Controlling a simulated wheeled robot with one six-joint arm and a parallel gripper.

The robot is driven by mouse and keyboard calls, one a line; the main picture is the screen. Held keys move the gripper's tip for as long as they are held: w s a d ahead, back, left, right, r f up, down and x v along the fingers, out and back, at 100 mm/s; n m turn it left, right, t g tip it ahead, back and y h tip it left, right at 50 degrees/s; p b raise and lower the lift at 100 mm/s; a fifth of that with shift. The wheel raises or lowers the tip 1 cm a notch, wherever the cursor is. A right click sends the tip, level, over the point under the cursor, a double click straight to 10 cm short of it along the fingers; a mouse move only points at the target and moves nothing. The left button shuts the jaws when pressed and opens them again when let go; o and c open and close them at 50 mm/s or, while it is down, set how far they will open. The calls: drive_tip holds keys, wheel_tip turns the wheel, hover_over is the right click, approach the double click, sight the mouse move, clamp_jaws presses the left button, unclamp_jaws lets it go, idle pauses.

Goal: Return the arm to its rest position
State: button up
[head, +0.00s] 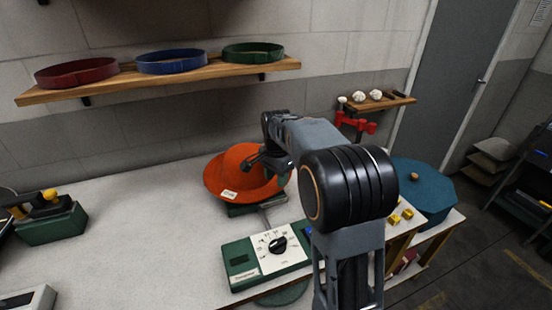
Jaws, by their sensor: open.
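My arm rises in the foreground of the head view and reaches forward over the workbench. My gripper (254,164) is dark and hangs from the arm's far end, in front of the orange hat (225,178). Its fingers look open, with nothing seen between them. I cannot tell whether they touch the hat. The hat is tilted, with a small white label on its brim, and sits on a green base. My arm hides its right side.
A green control box (268,258) with a black dial stands in front of the hat. A shelf (120,86) with red, blue and green bands hangs behind. A blue lidded container (425,190) stands at right.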

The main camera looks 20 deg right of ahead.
wheel_tip(320, 180, up, 8)
drive_tip(key=s+a+f+n+t, duration=0.1)
drive_tip(key=s+a+f+n, duration=0.1)
drive_tip(key=s+n, duration=0.2)
drive_tip(key=s+a+f+n+t, duration=0.1)
drive_tip(key=s+a+f+n, duration=0.1)
drive_tip(key=s, duration=0.7)
drive_tip(key=s+a+f+n+t, duration=0.1)
drive_tip(key=s+a+f+n, duration=0.1)
drive_tip(key=s+n, duration=0.5)
drive_tip(key=shift+s+f+t, duration=0.25)
drive_tip(key=shift+f+t, duration=0.05)
drive_tip(key=shift+f, duration=0.45)
